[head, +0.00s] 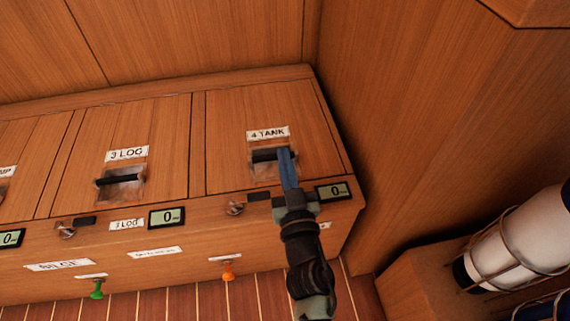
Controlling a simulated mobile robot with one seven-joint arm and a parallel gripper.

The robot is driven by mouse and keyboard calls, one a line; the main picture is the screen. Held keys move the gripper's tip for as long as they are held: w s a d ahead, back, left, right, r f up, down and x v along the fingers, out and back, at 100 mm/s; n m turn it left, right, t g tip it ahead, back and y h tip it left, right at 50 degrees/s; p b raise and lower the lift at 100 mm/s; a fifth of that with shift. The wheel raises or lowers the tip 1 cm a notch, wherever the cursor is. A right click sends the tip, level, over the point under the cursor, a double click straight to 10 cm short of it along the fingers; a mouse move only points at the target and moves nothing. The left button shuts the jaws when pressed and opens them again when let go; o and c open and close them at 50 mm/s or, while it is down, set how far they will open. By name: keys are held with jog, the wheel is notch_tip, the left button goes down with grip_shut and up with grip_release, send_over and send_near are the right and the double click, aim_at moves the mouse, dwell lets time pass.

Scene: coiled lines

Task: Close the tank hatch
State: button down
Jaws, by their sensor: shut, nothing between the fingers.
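The tank hatch (228,120) is a wooden lid labelled "4 TANK" at the right end of the wooden bench. It looks flush with the bench top around it. Its recessed dark handle (262,156) sits below the label and is partly hidden by my gripper. My gripper (287,152) is shut, with its blue fingers over the right part of the handle recess. I cannot tell whether the fingertips touch the hatch or handle.
The "3 LOG" hatch (122,150) lies to the left, also looking flush. Digital displays (334,192), an orange knob (228,272) and a green knob (97,290) line the bench front. A wooden wall (430,100) rises on the right.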

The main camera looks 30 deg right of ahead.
jog(key=f+b, duration=0.2)
jog(key=s+f+b, duration=0.1)
jog(key=f+b, duration=0.1)
jog(key=shift+a+f, duration=0.1)
jog(key=shift+f, duration=0.25)
